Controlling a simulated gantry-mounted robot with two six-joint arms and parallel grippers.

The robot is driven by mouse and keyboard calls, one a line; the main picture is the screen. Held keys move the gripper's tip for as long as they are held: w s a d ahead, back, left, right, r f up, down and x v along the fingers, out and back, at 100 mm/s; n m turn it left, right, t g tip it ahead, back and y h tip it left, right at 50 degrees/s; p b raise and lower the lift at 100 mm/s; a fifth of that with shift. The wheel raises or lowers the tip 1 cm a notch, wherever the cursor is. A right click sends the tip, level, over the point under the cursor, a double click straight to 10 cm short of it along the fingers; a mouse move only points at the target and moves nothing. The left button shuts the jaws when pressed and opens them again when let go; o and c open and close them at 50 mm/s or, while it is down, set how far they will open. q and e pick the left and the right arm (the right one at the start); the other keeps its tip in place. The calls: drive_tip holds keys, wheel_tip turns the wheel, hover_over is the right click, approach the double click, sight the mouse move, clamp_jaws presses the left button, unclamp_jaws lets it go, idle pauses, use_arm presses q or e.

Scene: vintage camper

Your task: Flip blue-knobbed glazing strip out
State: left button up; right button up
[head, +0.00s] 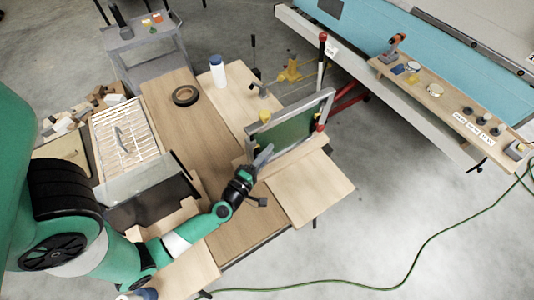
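A grey-framed window with a dark green pane (288,132) stands upright on the wooden workbench (225,240). A yellow knob (264,116) shows at its upper left corner and a red one (319,127) at its right side. I cannot make out a blue knob or tell the strips apart; the frame's lower left is partly hidden by my gripper. My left gripper (263,156) is at the frame's lower left, its grey fingers close to the pane. Contact and finger opening are too small to tell. My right gripper is not in view.
A black tape roll (185,95) and a white bottle with a blue cap (217,72) are on the bench behind. A slatted tray (125,140) lies left. A tool shelf (450,105) is right. A green cable (425,250) crosses the floor. The bench's right board is clear.

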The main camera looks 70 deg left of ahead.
use_arm(q)
clamp_jaws()
idle(1.0)
